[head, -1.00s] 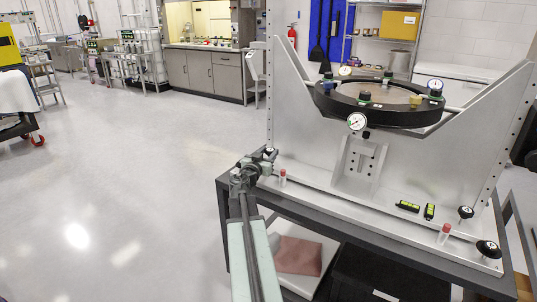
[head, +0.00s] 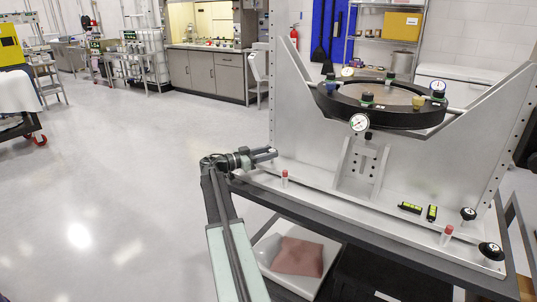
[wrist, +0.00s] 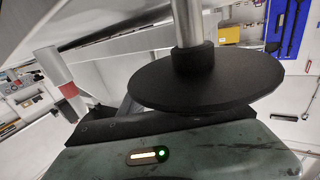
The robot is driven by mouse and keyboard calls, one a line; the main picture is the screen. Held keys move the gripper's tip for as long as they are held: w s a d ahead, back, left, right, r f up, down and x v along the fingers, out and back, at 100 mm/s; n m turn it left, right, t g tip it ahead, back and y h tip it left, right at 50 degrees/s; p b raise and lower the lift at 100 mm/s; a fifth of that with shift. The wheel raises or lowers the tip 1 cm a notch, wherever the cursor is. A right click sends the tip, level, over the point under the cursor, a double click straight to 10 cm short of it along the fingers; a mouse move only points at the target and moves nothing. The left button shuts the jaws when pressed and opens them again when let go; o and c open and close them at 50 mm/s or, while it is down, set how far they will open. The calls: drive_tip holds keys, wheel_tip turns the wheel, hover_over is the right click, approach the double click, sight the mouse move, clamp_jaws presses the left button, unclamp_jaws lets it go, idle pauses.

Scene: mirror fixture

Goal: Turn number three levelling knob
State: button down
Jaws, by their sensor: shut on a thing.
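My gripper (head: 266,155) is at the left end of the fixture's pale base plate (head: 330,190). In the wrist view, a broad black knob disc (wrist: 205,82) on a metal stem sits close in front of the dark jaws, which are shut on it. Its number does not show, and in the head view my gripper hides it. Two more black knobs with white marks stand at the right end, one farther back (head: 468,213) and one at the front corner (head: 490,251). Their marks are too small to read.
A red-banded vial (head: 285,178) stands just right of my gripper; another (head: 447,232) is near the right knobs. Two yellow-green levels (head: 410,208) lie on the base. A round mirror in a black ring (head: 385,103) with a dial gauge (head: 359,122) is above.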

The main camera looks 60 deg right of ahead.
drive_tip(key=shift+d+m+g+y, duration=0.1)
drive_tip(key=shift+m+g+y, duration=0.3)
drive_tip(key=shift+g, duration=0.1)
drive_tip(key=c, duration=0.9)
unclamp_jaws()
drive_tip(key=shift+o, duration=0.2)
drive_tip(key=v, duration=0.7)
drive_tip(key=shift+w+a, duration=0.2)
drive_tip(key=shift+a, duration=0.15)
